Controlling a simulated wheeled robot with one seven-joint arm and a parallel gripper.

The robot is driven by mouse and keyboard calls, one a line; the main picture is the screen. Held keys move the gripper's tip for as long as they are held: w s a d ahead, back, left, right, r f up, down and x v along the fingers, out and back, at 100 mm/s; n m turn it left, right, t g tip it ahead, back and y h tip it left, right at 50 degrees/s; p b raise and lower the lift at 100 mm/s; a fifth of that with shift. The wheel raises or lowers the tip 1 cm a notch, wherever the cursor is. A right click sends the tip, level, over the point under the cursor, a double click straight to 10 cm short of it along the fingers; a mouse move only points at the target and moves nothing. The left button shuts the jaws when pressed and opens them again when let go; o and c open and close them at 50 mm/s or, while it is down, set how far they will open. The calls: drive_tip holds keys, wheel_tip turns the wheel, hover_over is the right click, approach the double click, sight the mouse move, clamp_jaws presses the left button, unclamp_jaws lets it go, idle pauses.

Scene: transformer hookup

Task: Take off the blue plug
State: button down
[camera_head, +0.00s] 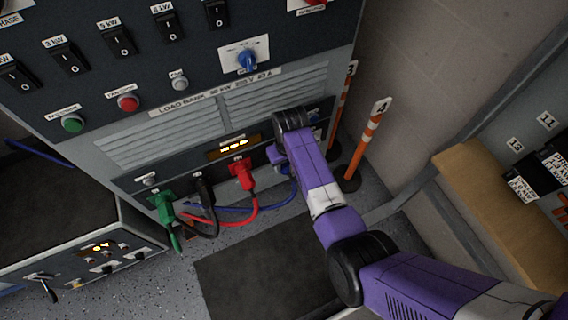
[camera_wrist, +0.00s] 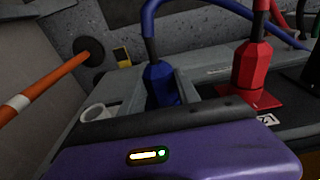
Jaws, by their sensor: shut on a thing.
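The blue plug (camera_wrist: 162,84) shows in the wrist view with its blue cable rising from it and curving right. My gripper (camera_wrist: 160,98) is shut on it, with grey fingers on either side of the plug body.
The red plug (camera_head: 241,174) sits just left of my gripper, then the black plug (camera_head: 205,190) and green plug (camera_head: 162,206), with cables hanging below. Orange-and-white posts (camera_head: 367,140) stand close on the right. A dark mat (camera_head: 250,285) lies on the floor.

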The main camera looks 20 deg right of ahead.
drive_tip(key=shift+a+h, duration=0.25)
drive_tip(key=shift+h, duration=0.45)
drive_tip(key=shift+a+f+h+b, duration=0.1)
drive_tip(key=shift+h+b, duration=0.1)
drive_tip(key=shift+h, duration=0.35)
drive_tip(key=shift+f+h+b, duration=0.1)
drive_tip(key=shift+h+b, duration=0.05)
drive_tip(key=shift+h, duration=0.4)
drive_tip(key=h+b, duration=0.2)
drive_tip(key=shift+h, duration=0.4)
drive_tip(key=shift+a+r, duration=0.1)
drive_tip(key=shift+h+b, duration=0.3)
drive_tip(key=shift+b, duration=0.15)
drive_tip(key=shift+f+b, duration=0.2)
drive_tip(key=shift+b, duration=0.1)
drive_tip(key=shift+n+h+b, duration=0.3)
drive_tip(key=shift+h+b, duration=0.1)
drive_tip(key=shift+h, duration=0.1)
drive_tip(key=shift+a+f+h+b, duration=0.15)
drive_tip(key=shift+h+b, duration=1.35)
drive_tip(key=shift+b, duration=0.8)
